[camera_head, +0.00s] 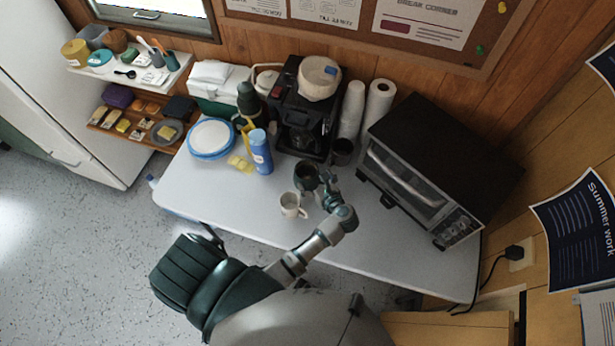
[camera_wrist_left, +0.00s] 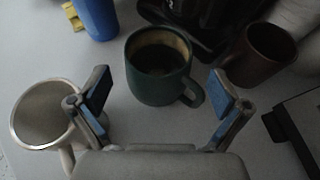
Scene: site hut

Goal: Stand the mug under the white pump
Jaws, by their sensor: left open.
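Three mugs stand on the white table: a dark green mug (camera_head: 304,172), a white mug (camera_head: 289,203) and a dark brown mug (camera_head: 343,150). In the left wrist view, the green mug (camera_wrist_left: 158,80) is upright, ahead of and between my fingers, with brown residue inside and its handle to the lower right. My left gripper (camera_head: 322,184) is open and empty beside the green mug; its fingers show in the left wrist view (camera_wrist_left: 158,84). The white mug (camera_wrist_left: 42,115) is left of the fingers. I cannot make out a white pump with certainty. My right gripper is not in view.
A black coffee machine (camera_head: 300,125) stands behind the mugs. A blue can (camera_head: 260,152) and stacked plates (camera_head: 210,138) are left; paper cups (camera_head: 351,108) and a toaster oven (camera_head: 430,160) are right. The table's front is mostly clear.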

